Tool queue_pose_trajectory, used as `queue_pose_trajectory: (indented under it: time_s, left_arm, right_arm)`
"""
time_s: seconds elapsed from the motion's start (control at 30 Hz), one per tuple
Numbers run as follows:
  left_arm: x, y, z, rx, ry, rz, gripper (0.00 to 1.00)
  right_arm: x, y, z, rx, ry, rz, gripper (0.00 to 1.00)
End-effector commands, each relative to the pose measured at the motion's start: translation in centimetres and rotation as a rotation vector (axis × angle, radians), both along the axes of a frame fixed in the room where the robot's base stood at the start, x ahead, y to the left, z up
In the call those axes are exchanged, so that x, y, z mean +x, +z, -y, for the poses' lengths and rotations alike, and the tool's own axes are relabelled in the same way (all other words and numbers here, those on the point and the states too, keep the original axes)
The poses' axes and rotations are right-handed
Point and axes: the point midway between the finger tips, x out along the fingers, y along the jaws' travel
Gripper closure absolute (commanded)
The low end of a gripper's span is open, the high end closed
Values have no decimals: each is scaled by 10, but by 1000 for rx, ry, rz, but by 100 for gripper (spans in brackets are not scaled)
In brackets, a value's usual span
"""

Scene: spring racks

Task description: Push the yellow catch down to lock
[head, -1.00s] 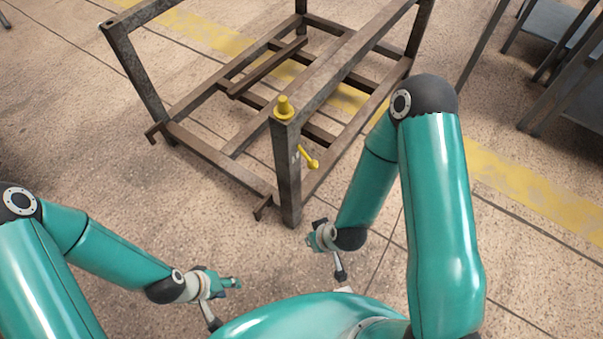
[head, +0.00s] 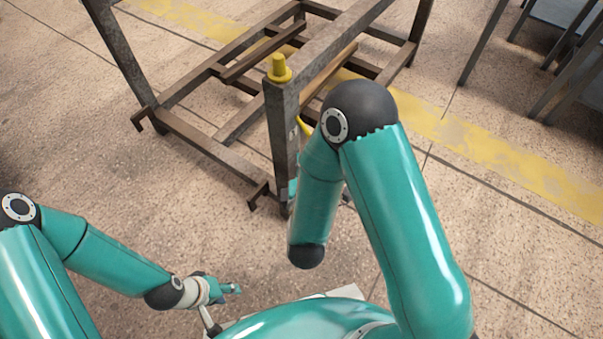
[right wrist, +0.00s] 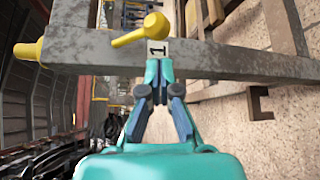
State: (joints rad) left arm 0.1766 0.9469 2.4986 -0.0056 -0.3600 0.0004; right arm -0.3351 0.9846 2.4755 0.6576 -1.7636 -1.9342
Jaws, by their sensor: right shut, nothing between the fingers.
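The yellow catch (head: 304,125) is a lever on the side of the rack's near corner post (head: 282,150). My right arm partly covers it in the head view. In the right wrist view the catch (right wrist: 140,32) is clear, with a rounded end beside a white label marked 1. My right gripper (right wrist: 159,68) is shut and empty, its tips close to the post and just below the label in that picture; I cannot tell whether they touch. In the head view my right arm mostly hides this gripper. My left gripper (head: 232,289) is away from the rack at the lower left, its jaws unclear.
A yellow cap (head: 279,68) tops the near post. The rack's rusty lower bars (head: 205,145) spread behind it, and a hooked foot (head: 258,195) juts out near the post. Grey tables (head: 570,60) stand at the upper right.

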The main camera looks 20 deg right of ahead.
Motion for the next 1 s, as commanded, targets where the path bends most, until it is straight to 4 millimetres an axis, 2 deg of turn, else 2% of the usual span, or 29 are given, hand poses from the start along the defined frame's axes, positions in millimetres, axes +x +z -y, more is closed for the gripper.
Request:
queue_pose_trajectory:
  time_s: [0.2,0.4,0.8,1.0]
  left_arm:
    - [0,-6,0,0,0,0,60]
    - [0,-8,0,0,0,0,60]
    - [0,-8,0,0,0,0,60]
    - [0,-2,0,0,0,0,60]
  right_arm:
    - [35,-6,11,3,-3,3,100]
    - [50,-8,14,2,0,1,100]
    - [52,-8,14,3,1,-1,100]
    - [53,-4,5,-9,24,-14,100]
